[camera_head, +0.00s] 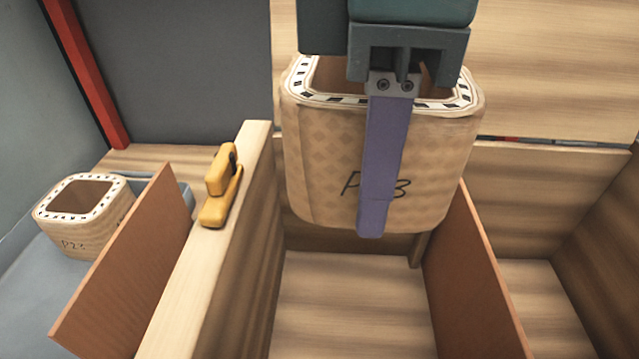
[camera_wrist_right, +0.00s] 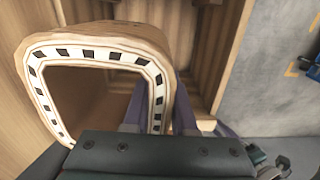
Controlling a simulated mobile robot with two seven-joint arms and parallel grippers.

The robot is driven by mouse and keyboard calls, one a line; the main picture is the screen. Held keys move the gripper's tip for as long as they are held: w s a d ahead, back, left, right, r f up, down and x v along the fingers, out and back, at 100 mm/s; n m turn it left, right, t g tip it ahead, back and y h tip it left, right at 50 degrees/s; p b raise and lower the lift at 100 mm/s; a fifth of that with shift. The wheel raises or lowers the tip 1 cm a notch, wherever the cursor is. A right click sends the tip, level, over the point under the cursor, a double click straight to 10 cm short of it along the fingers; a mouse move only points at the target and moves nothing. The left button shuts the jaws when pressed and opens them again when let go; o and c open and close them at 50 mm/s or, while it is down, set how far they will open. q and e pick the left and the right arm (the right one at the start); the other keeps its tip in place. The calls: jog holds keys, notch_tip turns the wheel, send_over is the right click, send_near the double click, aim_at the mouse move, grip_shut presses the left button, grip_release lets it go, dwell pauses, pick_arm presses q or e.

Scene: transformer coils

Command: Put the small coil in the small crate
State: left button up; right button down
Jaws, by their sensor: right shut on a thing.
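The small coil (camera_head: 320,150), a tan, square-shaped ring with a diamond pattern, a black-and-white dashed rim and dark handwriting, hangs upright in my right gripper (camera_head: 385,160). One purple finger lies over its outer face; the other finger is hidden inside the coil in the head view. The coil also shows in the right wrist view (camera_wrist_right: 160,45), with the fingers (camera_wrist_right: 157,110) on either side of its wall. Below it is an open wooden crate (camera_head: 262,150) with a bare compartment floor. The held coil is above this compartment, apart from the floor. My left gripper is out of view.
A second similar coil (camera_head: 90,240) stands on the grey floor at the left. Brown divider panels (camera_head: 125,265) and (camera_head: 480,285) stand on both sides. A yellow clamp-like part (camera_head: 220,190) sits on the crate's left wall. A red post (camera_head: 90,80) rises behind.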

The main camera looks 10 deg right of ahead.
jog(key=shift+a+f, duration=0.2)
jog(key=shift+f, duration=0.5)
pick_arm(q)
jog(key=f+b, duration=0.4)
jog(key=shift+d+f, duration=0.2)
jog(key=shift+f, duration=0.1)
pick_arm(e)
send_over(346, 340)
jog(key=shift+n, duration=0.3)
notch_tip(346, 340, down, 15)
jog(key=shift+f, duration=0.2)
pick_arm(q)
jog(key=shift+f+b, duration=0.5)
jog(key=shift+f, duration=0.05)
pick_arm(e)
notch_tip(346, 340, down, 3)
jog(key=shift+f, duration=0.65)
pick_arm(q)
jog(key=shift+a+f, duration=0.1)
pick_arm(e)
jog(key=shift+f, duration=0.15)
jog(key=c, duration=0.7)
grip_release()
